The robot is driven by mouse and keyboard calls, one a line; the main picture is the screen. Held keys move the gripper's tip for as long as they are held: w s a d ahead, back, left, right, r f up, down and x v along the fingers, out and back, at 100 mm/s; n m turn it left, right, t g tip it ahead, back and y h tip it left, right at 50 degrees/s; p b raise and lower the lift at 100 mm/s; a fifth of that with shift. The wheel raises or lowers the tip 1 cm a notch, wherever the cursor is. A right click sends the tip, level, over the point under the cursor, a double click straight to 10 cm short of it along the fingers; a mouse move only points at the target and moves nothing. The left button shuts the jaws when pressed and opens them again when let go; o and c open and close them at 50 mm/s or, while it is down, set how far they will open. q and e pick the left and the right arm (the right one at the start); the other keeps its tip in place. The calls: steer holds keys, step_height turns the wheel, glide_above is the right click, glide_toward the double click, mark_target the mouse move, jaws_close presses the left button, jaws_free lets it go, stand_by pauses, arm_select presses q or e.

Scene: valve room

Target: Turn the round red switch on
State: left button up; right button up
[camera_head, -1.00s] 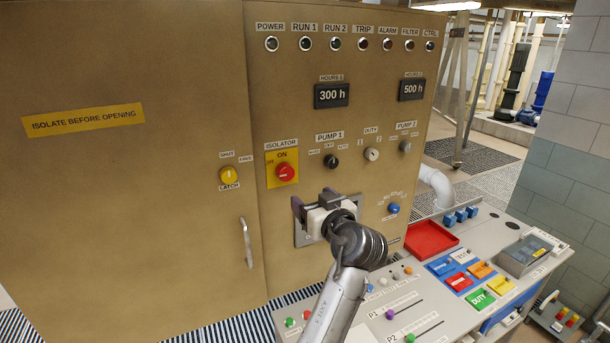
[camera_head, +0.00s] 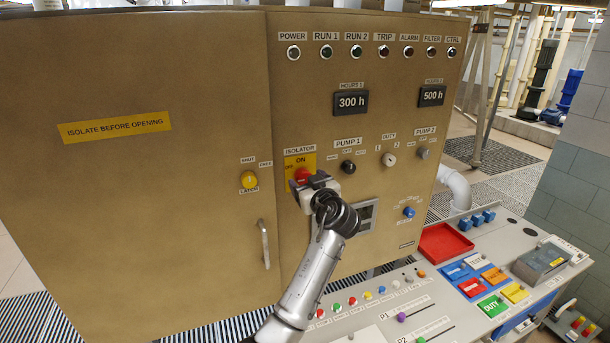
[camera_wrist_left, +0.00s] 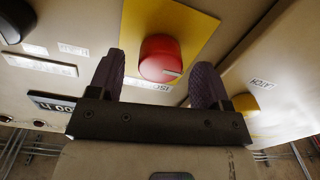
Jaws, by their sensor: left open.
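The round red switch (camera_head: 302,174) sits on a yellow plate (camera_head: 307,159) labelled ISOLATOR and ON, on the brown cabinet front. My left gripper (camera_head: 314,182) is right in front of it and hides its lower part. In the left wrist view, the red switch (camera_wrist_left: 160,58) shows between the two spread dark fingers of the left gripper (camera_wrist_left: 158,76), with a gap on each side. It has a short pale mark on its face. The gripper is open and holds nothing. I cannot tell how deep the fingers reach around the switch. My right gripper is not in view.
A yellow latch knob (camera_head: 249,180) and a door handle (camera_head: 264,244) are left of the switch. The black PUMP 1 knob (camera_head: 348,167) is close on its right. A sloping desk with buttons and a red tray (camera_head: 444,242) stands below right.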

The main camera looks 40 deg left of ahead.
arm_select(q)
steer(key=shift+x, duration=0.9)
steer(key=c, duration=0.9)
